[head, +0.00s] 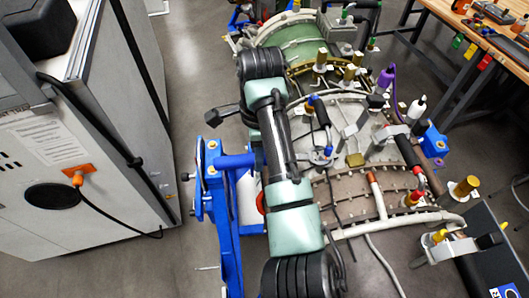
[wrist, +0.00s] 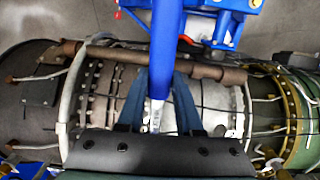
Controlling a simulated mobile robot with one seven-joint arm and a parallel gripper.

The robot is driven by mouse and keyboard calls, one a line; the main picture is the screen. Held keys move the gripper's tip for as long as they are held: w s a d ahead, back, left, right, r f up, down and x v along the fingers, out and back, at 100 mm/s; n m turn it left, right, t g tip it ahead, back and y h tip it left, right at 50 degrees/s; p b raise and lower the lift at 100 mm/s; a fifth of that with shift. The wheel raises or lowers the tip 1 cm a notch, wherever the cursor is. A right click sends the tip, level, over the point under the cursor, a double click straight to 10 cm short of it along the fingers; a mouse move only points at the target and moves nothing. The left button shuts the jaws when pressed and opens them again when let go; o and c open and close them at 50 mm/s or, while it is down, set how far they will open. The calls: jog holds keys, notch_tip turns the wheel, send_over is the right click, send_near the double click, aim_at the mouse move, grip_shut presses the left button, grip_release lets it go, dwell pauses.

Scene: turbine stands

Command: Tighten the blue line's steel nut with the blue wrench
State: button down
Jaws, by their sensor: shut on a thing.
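In the wrist view my gripper (wrist: 160,98) has its two dark fingers closed around a long blue bar, which I take to be the blue wrench (wrist: 167,40). The bar runs up out of the top of the picture, so its far end is cut off. A pale metal part (wrist: 155,116) shows below it. In the head view my arm hides the fingers and most of the wrench. A black fitting with a blue collar (head: 311,99) stands on the turbine right of my arm, with a blue ring (head: 328,152) below. I cannot make out the steel nut itself.
The turbine casing (head: 345,195) carries several upright fittings, including a purple one (head: 387,77) and a red-marked one (head: 418,196). A blue stand frame (head: 215,200) is at its left. A grey cabinet (head: 60,215) stands farther left, beyond clear floor. A wooden bench (head: 447,10) is at upper right.

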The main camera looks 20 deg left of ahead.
aim_at(231, 158)
jog(key=shift+s+a, duration=0.45)
jog(key=shift+a, duration=0.4)
jog(key=shift+s+a, duration=0.4)
jog(key=shift+a, duration=0.5)
jog(key=shift+s+a, duration=0.45)
jog(key=shift+a, duration=0.4)
jog(key=shift+r, duration=0.1)
